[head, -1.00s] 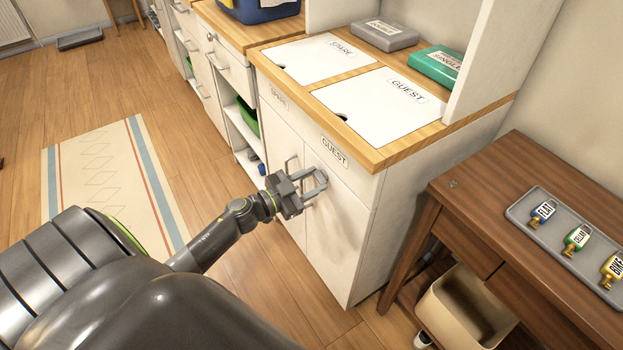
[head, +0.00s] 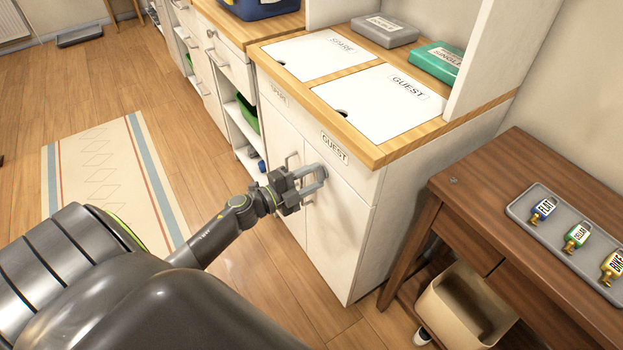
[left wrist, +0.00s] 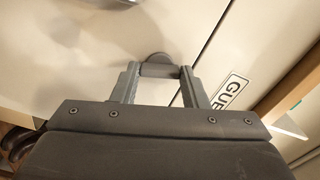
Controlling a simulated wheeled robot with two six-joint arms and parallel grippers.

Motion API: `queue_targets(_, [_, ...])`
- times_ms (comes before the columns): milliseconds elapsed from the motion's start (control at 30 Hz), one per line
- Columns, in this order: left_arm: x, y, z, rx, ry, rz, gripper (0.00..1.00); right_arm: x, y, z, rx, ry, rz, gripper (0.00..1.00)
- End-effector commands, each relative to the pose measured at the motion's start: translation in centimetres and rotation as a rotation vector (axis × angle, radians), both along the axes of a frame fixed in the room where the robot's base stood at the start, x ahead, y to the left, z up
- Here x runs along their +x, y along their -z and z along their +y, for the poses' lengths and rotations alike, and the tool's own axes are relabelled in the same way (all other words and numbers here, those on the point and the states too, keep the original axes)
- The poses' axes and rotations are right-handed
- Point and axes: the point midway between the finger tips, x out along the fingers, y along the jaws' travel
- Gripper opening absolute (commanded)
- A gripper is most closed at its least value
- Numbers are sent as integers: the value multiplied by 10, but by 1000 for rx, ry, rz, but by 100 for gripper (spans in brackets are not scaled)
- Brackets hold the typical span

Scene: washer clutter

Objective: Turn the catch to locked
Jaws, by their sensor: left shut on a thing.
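The white cabinet door labelled GUEST (head: 340,215) is closed. A small grey catch (left wrist: 158,70) with a rounded base sits on its front. My left gripper (head: 316,180) reaches it from the left and is shut on it. In the left wrist view my left gripper (left wrist: 159,76) has one finger on each side of the catch. The fingers largely hide the catch in the head view, and I cannot read its lock position. My right gripper is not in view.
The cabinet's wooden top (head: 385,155) holds white GUEST (head: 380,105) and SPARE (head: 320,57) lids. Grey (head: 385,32) and green (head: 437,62) boxes stand behind. A brown table (head: 470,205) with a tray of tagged keys (head: 525,222) is at right.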

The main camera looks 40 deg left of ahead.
Motion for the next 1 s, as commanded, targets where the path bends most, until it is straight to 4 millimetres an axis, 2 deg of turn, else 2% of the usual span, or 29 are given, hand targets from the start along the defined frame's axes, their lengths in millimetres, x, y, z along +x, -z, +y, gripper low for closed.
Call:
queue_targets(267, [0,1,0,179,1,-73,17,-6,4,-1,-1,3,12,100])
queue_targets(433, [0,1,0,245,1,-101,17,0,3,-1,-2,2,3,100])
queue_targets(1000, [-1,1,0,297,1,-121,17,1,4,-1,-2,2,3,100])
